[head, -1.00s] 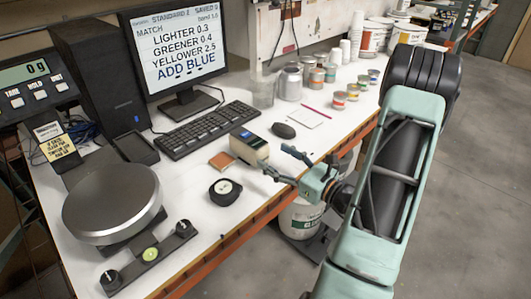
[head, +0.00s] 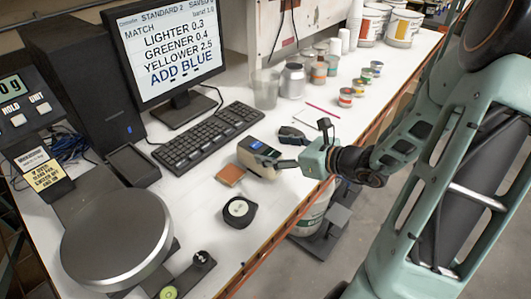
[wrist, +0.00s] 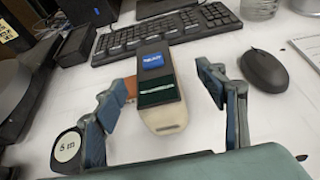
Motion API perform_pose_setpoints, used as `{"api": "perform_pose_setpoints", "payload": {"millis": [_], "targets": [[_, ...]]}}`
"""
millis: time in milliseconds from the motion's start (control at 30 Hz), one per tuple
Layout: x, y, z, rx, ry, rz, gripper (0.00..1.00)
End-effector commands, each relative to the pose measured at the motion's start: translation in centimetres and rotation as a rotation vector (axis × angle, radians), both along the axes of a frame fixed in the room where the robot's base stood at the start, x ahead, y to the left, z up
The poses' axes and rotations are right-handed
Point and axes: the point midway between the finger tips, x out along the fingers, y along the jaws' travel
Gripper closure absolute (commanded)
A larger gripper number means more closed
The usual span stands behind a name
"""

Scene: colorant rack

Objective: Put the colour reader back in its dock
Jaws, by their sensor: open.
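The colour reader (head: 262,160) is a cream handheld block with a dark top and small blue screen, lying on the white bench. In the wrist view the reader (wrist: 160,115) lies lengthwise between the spread fingers of my gripper (wrist: 162,82), with room on both sides. My gripper (head: 286,151) is open and empty at the reader's right end in the head view. A black cradle (head: 133,165), which looks like the dock, sits left of the keyboard, by the computer tower. It also shows at upper left in the wrist view (wrist: 75,43).
A keyboard (head: 208,138) lies behind the reader. A brown square (head: 230,175) and tape measure (head: 239,211) lie nearby, with a mouse (head: 291,134) behind my gripper. A round scale (head: 116,240) stands left. Cans and cups stand at the back right.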

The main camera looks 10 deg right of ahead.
Motion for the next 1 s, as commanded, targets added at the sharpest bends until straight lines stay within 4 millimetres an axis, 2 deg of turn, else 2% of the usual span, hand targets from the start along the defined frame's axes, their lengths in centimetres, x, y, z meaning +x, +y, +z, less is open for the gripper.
{"api": "perform_pose_setpoints", "payload": {"millis": [300, 467, 700, 833, 1000], "targets": [[3.3, 2.7, -1.7, 0.000, 0.001, 0.004, 0.35], [4.2, 3.3, -2.1, 0.000, 0.001, 0.002, 0.35], [6.4, 5.8, -2.7, 0.002, 0.002, 0.004, 0.35], [7.4, 6.4, -3.2, 0.000, 0.000, 0.003, 0.35], [7.8, 6.6, -3.4, 0.000, 0.000, 0.001, 0.35]]}}
